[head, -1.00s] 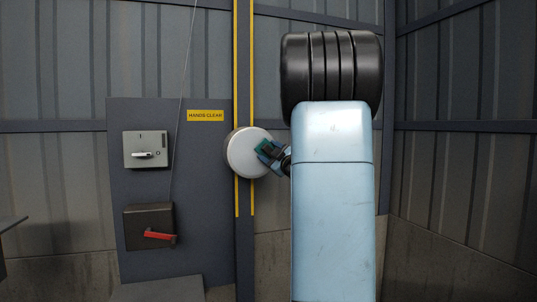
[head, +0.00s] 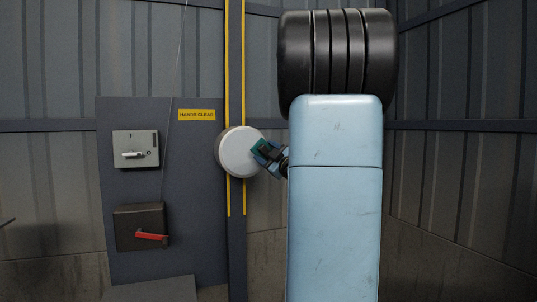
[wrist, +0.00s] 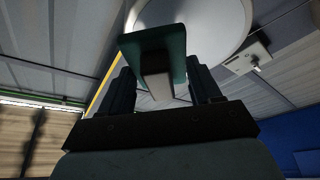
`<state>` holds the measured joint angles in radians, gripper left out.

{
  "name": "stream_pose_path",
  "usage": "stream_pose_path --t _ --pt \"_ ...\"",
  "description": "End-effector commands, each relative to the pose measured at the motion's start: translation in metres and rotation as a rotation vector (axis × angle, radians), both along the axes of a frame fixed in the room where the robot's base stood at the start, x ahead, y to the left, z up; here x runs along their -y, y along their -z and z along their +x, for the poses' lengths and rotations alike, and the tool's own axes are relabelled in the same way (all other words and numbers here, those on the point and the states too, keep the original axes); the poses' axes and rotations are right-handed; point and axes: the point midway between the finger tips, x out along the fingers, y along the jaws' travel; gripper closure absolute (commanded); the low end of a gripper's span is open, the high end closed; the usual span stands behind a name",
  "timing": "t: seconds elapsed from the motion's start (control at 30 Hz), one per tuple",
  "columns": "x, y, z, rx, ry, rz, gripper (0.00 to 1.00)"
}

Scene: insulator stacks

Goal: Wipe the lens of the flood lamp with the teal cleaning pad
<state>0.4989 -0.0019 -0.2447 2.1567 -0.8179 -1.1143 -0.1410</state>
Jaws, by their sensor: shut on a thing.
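The flood lamp (head: 236,152) is a round white disc on the dark post with yellow stripes, left of my arm in the head view. Its pale lens (wrist: 215,22) fills the top middle of the wrist view. My gripper (head: 270,155) is shut on the teal cleaning pad (head: 259,147), at the lamp's right edge. In the wrist view the pad (wrist: 175,42) stands out beyond my fingers (wrist: 162,85), held by a pale block, and overlaps the lens. I cannot tell whether the pad touches the lens.
A dark panel left of the post carries a grey switch box (head: 135,149), a dark box with a red handle (head: 139,227) and a yellow "HANDS CLEAR" sign (head: 197,115). A thin cable (head: 174,80) hangs there. Corrugated walls stand behind.

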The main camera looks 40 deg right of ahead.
Motion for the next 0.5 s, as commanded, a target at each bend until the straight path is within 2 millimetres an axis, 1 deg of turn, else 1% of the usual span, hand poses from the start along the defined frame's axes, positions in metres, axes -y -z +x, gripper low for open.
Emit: stream_pose_path --t 0.13,0.5 --pt "-0.0024 -0.0008 -0.0082 0.001 0.0 0.0 0.61" --pt "-0.0032 -0.0003 -0.0099 0.001 0.0 0.0 0.61"
